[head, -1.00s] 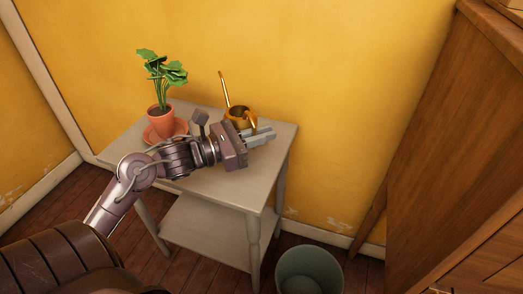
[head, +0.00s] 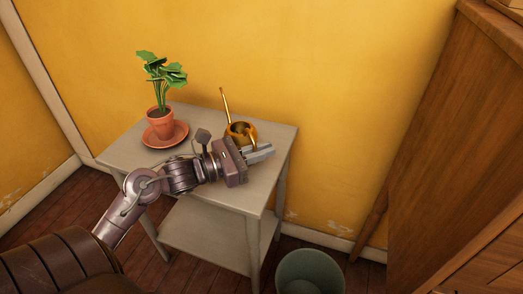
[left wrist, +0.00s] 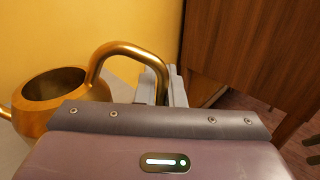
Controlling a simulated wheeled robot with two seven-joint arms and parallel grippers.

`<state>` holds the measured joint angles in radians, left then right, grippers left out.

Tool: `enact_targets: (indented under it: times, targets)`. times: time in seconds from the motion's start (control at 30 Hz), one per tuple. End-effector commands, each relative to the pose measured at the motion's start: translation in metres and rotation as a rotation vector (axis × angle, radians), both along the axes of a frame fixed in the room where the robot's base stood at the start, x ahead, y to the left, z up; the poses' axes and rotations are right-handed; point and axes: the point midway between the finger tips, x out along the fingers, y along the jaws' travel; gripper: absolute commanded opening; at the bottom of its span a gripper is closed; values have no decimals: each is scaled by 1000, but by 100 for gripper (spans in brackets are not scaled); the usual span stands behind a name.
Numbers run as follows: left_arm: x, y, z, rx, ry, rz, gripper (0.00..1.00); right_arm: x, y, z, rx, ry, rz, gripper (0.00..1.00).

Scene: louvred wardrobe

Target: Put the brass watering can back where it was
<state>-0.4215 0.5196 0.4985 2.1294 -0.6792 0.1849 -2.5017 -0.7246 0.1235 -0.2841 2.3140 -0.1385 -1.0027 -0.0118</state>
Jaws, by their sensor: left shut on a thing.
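The brass watering can (head: 241,131), round with a long thin spout, is upright at the right part of the grey side table (head: 222,200). My left gripper (head: 262,153) is shut on its curved handle. In the left wrist view the can's body (left wrist: 62,92) is at the left, and its handle (left wrist: 128,49) arches over to between the fingers (left wrist: 160,86). The can's lower part is hidden behind my gripper, so I cannot tell whether its base touches the tabletop. My right gripper is not in view.
A potted plant (head: 160,118) on a terracotta saucer (head: 178,136) stands at the table's left. A grey-green bin (head: 309,272) is on the floor at the table's right. A wooden wardrobe (head: 450,150) fills the right. The yellow wall is close behind.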

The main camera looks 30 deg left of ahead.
Motion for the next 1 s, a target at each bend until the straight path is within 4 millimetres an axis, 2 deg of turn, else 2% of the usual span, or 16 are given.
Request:
enact_targets:
  times: [0.37, 0.4, 0.53, 0.93, 1.0]
  targets:
    - [0, 0, 1, 2, -6, 0, 0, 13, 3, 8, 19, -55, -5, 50]
    - [0, 0, -1, 0, 0, 0, 12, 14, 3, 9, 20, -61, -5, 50]
    - [0, 0, -1, 0, 0, 0, 29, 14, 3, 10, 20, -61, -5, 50]
    - [0, 0, 0, 0, 0, 0, 30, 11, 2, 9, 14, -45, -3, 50]
    - [0, 0, 2, 0, 0, 0, 30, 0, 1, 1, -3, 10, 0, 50]
